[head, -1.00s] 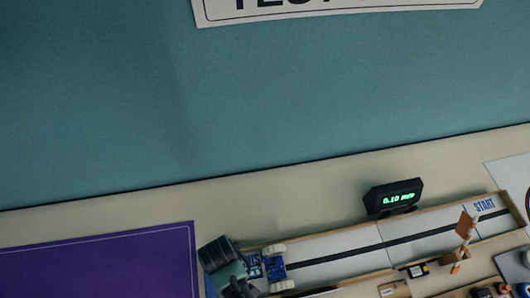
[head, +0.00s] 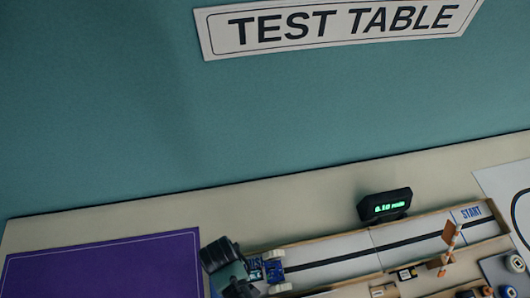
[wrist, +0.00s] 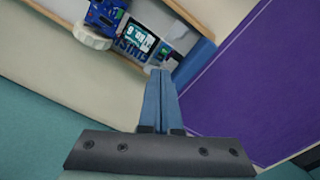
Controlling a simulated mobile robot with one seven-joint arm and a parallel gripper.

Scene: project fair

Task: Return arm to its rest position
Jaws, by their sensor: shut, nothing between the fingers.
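My gripper (wrist: 160,74) shows in the wrist view with its two blue fingers pressed together and nothing between them. It points toward the finish end of the track (wrist: 152,66), beside the purple mat (wrist: 245,85). In the head view, dark rounded parts that look like my arm's end cover the track's left end, and the fingers cannot be made out there. A small car with a blue board and white wheels (head: 273,268) stands on the track near that end. It also shows at the top left of the wrist view (wrist: 103,14).
A black speed display (head: 385,206) stands behind the track. Small parts crowd the lower right. The purple mat (head: 100,268) looks bare. A teal wall with a TEST TABLE sign (head: 345,27) rises behind.

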